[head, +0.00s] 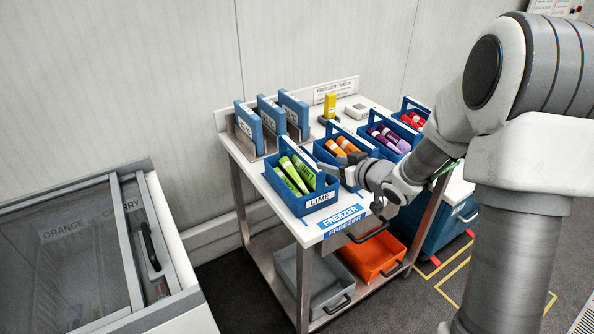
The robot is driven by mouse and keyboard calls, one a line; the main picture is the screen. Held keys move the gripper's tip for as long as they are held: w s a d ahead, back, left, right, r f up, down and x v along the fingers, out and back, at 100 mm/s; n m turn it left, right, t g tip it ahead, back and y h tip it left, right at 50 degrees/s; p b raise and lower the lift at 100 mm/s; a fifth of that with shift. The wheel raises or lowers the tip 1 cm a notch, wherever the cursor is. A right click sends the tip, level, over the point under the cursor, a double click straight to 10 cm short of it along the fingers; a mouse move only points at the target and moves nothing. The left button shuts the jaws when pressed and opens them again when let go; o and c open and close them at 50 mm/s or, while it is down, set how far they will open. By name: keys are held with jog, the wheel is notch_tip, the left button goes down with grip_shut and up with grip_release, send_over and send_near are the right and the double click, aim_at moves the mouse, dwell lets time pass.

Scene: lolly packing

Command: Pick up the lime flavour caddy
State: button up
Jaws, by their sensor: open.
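The lime caddy (306,205) is a blue open box with a LIME label on its front. It stands at the front left of the white-topped cart and holds several green lolly tubes (290,172). A carry handle (294,161) spans its top. My gripper (343,170) is open just right of the lime caddy, close to its upper right side and in front of the orange caddy. I cannot tell whether a finger touches either caddy. My gripper partly hides the orange caddy (325,154).
Purple (388,149) and red (407,116) caddies stand further right on the cart (275,205). Blue upright panels (268,124) stand behind the lime caddy. Grey (320,290) and orange (375,258) bins sit on the lower shelf. A glass-lidded freezer (85,245) is at left.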

send_near(302, 153)
jog(key=p+x, duration=0.1)
jog(key=x, duration=0.4)
jog(key=shift+s+f, duration=0.1)
jog(key=shift+f, duration=0.1)
jog(key=shift+p+x, duration=0.6)
jog(key=shift+x, duration=2.65)
jog(key=shift+c, duration=0.3)
grip_shut()
jog(key=shift+r, duration=0.25)
